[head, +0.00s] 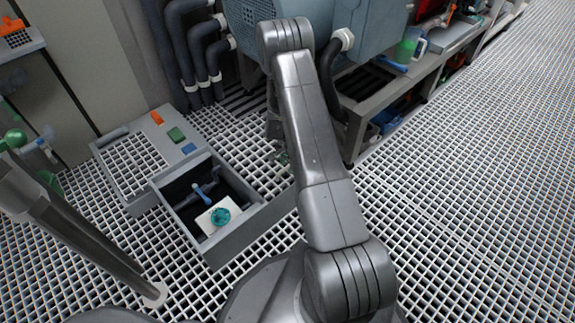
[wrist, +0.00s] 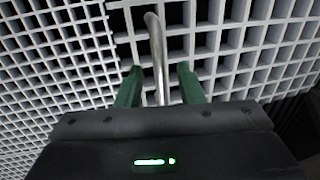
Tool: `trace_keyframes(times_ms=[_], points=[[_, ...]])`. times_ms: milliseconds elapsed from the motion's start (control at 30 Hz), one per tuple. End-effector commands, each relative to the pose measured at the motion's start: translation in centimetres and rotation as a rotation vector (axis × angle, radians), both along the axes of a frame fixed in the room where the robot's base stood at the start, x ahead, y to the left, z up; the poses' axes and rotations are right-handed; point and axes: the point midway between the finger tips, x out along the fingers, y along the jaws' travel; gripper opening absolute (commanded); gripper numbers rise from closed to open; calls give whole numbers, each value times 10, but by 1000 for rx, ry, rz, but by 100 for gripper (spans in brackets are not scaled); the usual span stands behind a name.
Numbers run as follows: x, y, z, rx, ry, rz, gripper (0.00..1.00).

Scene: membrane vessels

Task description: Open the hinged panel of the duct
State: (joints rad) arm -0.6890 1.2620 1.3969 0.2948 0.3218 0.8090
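In the wrist view, my gripper (wrist: 160,84) has two green fingers spread apart. A curved metal bar (wrist: 157,45), like a handle, stands between them, with a gap visible on both sides. White grating lies behind the bar. In the head view, my arm hides most of my gripper; a small greenish part shows beside the arm link, right of a grey box. I cannot tell which panel the bar belongs to. The grey box (head: 262,222) in the floor is open at the top. A grey panel with a grating (head: 104,148) lies at its upper left.
Inside the box are a blue valve (head: 207,188) and a white piece with a teal round part (head: 220,216). Orange, green and blue blocks sit by the grating. Dark pipes (head: 176,60) and a workbench (head: 388,112) stand behind. Grated floor (head: 480,210) is clear at right.

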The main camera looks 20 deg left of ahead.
Motion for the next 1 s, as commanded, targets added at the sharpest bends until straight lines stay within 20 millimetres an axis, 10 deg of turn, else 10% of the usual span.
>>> trace_keyframes(times_ms=[133,300,1000], points=[[0,0,0,0,0,0,34],[0,0,0,0,0,0,1],[0,6,31,1,-2,1,0]])
